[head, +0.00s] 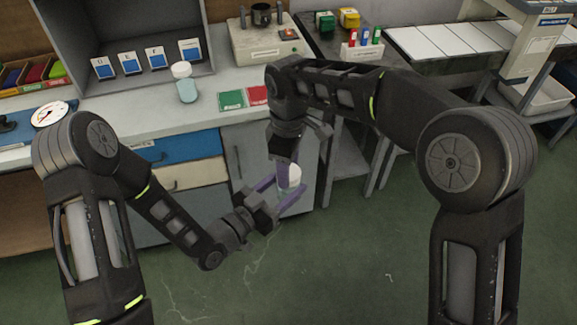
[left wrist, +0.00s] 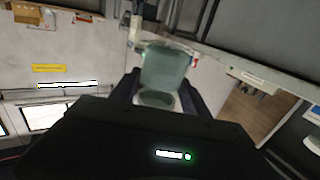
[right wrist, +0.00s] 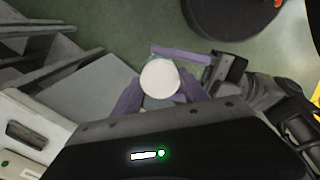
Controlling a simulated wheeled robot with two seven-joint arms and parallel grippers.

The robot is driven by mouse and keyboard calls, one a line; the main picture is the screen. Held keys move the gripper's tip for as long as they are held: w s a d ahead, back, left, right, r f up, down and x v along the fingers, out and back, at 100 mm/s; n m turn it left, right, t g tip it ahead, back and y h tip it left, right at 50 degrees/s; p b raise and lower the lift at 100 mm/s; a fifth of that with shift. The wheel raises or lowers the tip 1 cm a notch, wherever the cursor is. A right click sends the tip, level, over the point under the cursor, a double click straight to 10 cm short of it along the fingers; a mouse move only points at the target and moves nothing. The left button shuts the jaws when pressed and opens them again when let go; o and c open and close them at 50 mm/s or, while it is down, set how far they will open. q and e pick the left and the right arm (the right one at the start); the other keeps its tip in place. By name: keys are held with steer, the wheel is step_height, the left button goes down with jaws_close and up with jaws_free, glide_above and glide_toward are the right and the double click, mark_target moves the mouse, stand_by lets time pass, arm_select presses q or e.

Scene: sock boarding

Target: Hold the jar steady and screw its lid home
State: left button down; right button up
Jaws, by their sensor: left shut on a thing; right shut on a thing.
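A pale, see-through jar (head: 288,203) with a white lid (head: 294,174) is held in the air in front of the counter. My left gripper (head: 285,191) is shut on the jar body from the left. In the left wrist view the greenish jar (left wrist: 165,68) stands between its dark fingers. My right gripper (head: 290,172) reaches down from above and is shut on the lid. In the right wrist view the round white lid (right wrist: 160,79) sits between the purple fingers. Whether a gap is left between lid and jar cannot be told.
A second lidded jar (head: 185,82) stands on the counter (head: 150,106) at the back left. A green card (head: 232,99) and a red card (head: 258,95) lie to its right. A grey device with a dark mug (head: 262,15) is behind. The green floor below the held jar is clear.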

steer(key=m, duration=0.5)
steer(key=shift+m, duration=0.4)
steer(key=m, duration=0.5)
steer(key=o, duration=1.6)
steer(key=shift+o, duration=0.2)
steer(key=shift+r, duration=3.75)
